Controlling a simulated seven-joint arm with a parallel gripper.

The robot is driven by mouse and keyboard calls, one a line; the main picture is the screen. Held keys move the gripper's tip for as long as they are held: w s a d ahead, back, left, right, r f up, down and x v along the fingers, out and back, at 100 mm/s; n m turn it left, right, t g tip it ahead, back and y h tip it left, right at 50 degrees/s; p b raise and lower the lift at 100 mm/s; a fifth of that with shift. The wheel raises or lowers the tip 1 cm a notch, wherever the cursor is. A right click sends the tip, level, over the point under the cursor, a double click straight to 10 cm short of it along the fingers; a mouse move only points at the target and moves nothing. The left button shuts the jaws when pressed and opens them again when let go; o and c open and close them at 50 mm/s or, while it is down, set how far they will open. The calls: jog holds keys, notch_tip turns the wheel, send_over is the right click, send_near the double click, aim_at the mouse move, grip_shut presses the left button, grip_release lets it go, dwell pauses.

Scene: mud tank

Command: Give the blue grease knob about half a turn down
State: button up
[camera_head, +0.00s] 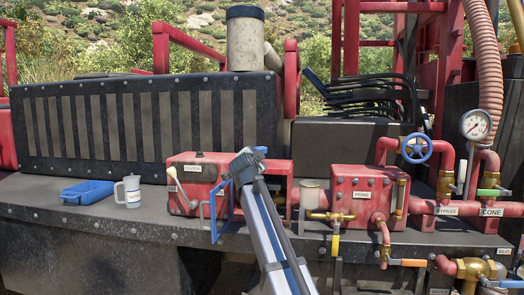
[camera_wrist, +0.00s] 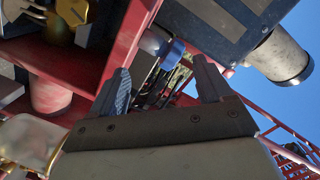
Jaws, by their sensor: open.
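In the wrist view, a rounded pale piece with a blue band (camera_wrist: 174,49) shows beyond and between my fingertips. It looks like the grease knob, but I cannot read a label on it. My gripper (camera_wrist: 161,72) is open, its two fingers spread with nothing between them, and the blue piece is apart from them. In the head view my gripper (camera_head: 247,160) is in front of the right part of the red clutch box (camera_head: 190,170).
A blue handwheel (camera_head: 415,148) and a gauge (camera_head: 475,124) are on red pipes at the right. The red prime box (camera_head: 352,185) stands right of my arm. A blue tray (camera_head: 88,192) and a grey mug (camera_head: 132,191) sit on the left of the deck.

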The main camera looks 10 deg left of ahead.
aim_at(263, 149)
jog(key=w+n+h, duration=0.1)
jog(key=w+n, duration=0.1)
jog(key=w, duration=0.2)
jog(key=w+r+n+h, duration=0.1)
jog(key=w+n, duration=0.2)
jog(key=w, duration=0.1)
jog(key=w+n+t+h, duration=0.1)
jog(key=w+n, duration=0.2)
jog(key=w, duration=0.1)
jog(key=shift+w+d+r, duration=0.15)
jog(key=shift+w+r, duration=0.2)
jog(key=shift+r, duration=0.05)
dwell(0.3)
jog(key=c, duration=1)
jog(key=shift+o, duration=0.2)
jog(key=shift+h, duration=0.3)
jog(key=shift+m+h, duration=0.9)
jog(key=shift+h, duration=0.2)
jog(key=shift+s+d+m+g+h, duration=0.1)
jog(key=shift+d+m+g+h, duration=0.15)
jog(key=shift+m+g+h, duration=0.35)
